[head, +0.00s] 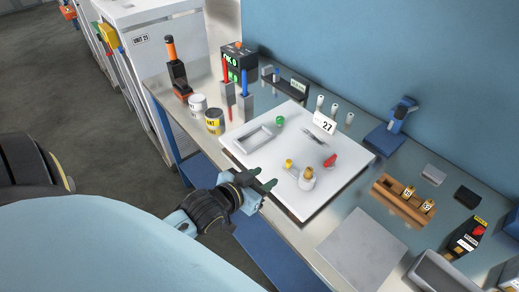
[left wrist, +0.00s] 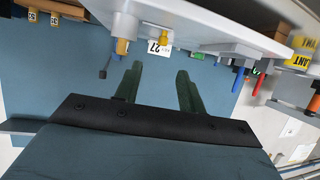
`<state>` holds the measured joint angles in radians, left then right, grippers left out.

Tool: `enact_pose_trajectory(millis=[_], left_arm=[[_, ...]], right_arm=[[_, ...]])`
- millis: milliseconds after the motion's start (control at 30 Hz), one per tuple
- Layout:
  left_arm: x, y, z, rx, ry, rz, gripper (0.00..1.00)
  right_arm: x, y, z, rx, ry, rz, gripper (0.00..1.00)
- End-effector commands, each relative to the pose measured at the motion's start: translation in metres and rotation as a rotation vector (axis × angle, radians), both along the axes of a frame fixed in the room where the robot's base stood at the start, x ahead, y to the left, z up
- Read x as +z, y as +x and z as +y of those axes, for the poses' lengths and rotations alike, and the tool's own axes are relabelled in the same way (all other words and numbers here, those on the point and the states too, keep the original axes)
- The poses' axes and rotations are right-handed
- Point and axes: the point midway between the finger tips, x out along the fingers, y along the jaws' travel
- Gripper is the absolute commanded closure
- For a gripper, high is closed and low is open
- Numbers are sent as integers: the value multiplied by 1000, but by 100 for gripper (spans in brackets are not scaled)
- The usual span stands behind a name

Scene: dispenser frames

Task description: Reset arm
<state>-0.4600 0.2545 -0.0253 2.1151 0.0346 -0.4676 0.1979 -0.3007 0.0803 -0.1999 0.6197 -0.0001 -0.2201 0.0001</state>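My left gripper (head: 264,179) is at the front left edge of the white board (head: 330,187), over or just short of it in the head view. In the left wrist view its two dark green fingers (left wrist: 158,75) stand apart with nothing between them. The board carries a grey tray (head: 254,138), a green cap (head: 280,120), a small bottle with an orange top (head: 307,180), a red piece (head: 330,161) and a card marked 27 (head: 325,123). My right gripper is not in view.
Paint cans (head: 214,122) and red and blue-handled tools stand left of the board. A wooden rack (head: 403,203), a grey plate (head: 361,248) and a blue device (head: 391,130) are to the right. The wall closes the back. Open floor (head: 85,100) lies left of the bench.

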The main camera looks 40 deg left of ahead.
Motion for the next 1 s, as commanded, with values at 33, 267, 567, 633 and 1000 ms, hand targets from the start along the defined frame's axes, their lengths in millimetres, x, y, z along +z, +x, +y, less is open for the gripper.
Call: enact_pose_trajectory(millis=[33, 267, 567, 633, 1000], left_arm=[[1, -4, 0, 0, 0, 0, 60], [4, -8, 0, 0, 0, 0, 60], [4, -8, 0, 0, 0, 0, 60], [4, -8, 0, 0, 0, -1, 60], [-17, -46, -19, -3, 44, 272, 60]], right_arm=[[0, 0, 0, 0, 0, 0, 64], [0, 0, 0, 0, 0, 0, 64], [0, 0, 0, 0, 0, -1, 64], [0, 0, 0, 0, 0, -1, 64], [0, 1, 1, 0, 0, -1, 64]])
